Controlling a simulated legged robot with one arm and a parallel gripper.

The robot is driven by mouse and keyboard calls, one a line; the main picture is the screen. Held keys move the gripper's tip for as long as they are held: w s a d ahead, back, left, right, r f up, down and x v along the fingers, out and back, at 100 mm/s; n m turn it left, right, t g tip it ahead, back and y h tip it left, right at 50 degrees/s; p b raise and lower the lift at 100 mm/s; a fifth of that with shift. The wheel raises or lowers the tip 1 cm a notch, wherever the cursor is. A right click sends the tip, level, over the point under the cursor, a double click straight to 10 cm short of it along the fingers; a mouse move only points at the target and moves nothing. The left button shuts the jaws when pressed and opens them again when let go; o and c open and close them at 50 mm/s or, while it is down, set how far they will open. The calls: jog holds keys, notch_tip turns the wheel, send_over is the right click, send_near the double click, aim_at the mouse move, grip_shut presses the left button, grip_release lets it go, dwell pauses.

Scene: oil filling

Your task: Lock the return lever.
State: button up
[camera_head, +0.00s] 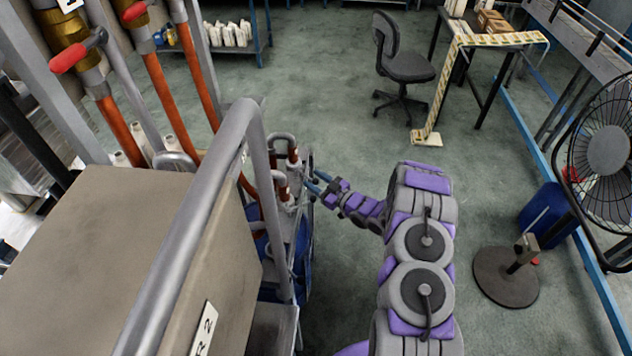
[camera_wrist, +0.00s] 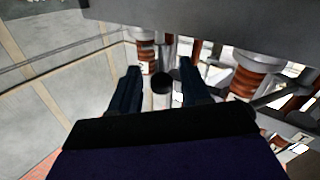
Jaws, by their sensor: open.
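My gripper (camera_head: 317,182) is open, its blue fingers pointing left at the metal rack with bent pipe handles (camera_head: 284,140) and orange hoses. In the wrist view the two dark fingers of my gripper (camera_wrist: 160,84) stand apart. A dark round end of a rod or handle (camera_wrist: 162,84) shows in the gap between them, with no visible grip on it. It may be the return lever, but I cannot tell for certain. Red-and-brown ribbed fittings (camera_wrist: 246,80) stand on the right in that view. Two red-handled levers, one nearer (camera_head: 68,58) and one farther (camera_head: 134,11), sit on brass valves at upper left.
A grey metal rail (camera_head: 212,180) and a large box (camera_head: 110,245) fill the left foreground. A fan (camera_head: 604,150) stands at right, with a round base (camera_head: 506,277) nearby. A chair (camera_head: 405,68) and table (camera_head: 505,38) are farther back.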

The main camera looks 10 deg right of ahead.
jog(key=shift+a, duration=0.1)
grip_shut()
dwell(0.4)
